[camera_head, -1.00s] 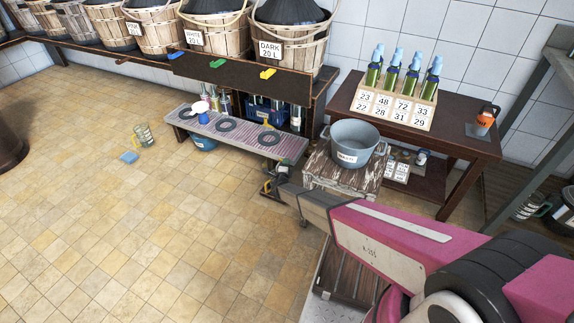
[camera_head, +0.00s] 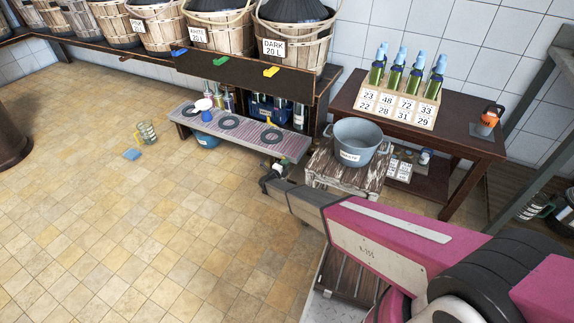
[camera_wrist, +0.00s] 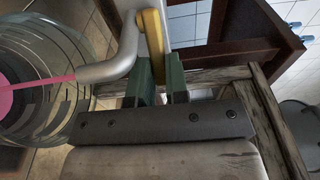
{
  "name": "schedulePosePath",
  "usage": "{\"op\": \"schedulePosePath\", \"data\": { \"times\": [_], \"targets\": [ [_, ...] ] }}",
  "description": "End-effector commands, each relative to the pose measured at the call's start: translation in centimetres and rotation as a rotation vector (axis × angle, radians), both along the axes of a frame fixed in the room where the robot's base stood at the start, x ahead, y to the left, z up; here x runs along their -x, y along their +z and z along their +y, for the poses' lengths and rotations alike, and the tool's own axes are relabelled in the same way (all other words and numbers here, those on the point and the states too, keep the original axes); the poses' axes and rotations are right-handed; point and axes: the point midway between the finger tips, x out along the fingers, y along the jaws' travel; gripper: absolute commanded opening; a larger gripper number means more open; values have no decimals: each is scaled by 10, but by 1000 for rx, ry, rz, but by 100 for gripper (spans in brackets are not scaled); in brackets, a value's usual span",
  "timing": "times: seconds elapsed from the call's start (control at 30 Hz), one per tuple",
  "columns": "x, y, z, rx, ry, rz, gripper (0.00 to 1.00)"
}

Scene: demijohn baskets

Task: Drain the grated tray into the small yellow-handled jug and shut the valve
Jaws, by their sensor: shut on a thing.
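The grated tray (camera_head: 257,139) is a low grey bench top with dark rings, in front of the basket shelf. My gripper (camera_wrist: 158,80) is at its near right end, low down. In the wrist view its green fingers are shut on a yellow lever (camera_wrist: 152,42) beside a bent grey spout (camera_wrist: 117,62). A pink stream (camera_wrist: 38,82) runs from the spout's end into a clear glass jug (camera_wrist: 75,38) with dark marks. That jug's handle is hidden in the wrist view. In the head view my gripper is small, and the jug there is hard to make out.
A blue-grey pot (camera_head: 357,147) stands on a wooden stool right of my gripper. Another glass jug (camera_head: 147,133) and a blue sponge (camera_head: 131,153) lie left on the open tiled floor. Bottles (camera_head: 397,74) stand on a dark table (camera_head: 450,140). Baskets (camera_head: 291,45) line the shelf.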

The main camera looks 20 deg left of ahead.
Motion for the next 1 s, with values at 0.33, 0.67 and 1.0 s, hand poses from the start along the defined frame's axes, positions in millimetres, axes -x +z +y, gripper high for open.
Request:
{"op": "schedulePosePath", "data": {
  "times": [0.33, 0.67, 1.0],
  "targets": [
    [0, 0, 1, 1, -11, 1, 0],
    [0, 0, 1, 1, -11, 1, 40],
    [37, 0, 8, 1, -8, 2, 40]
  ]
}}
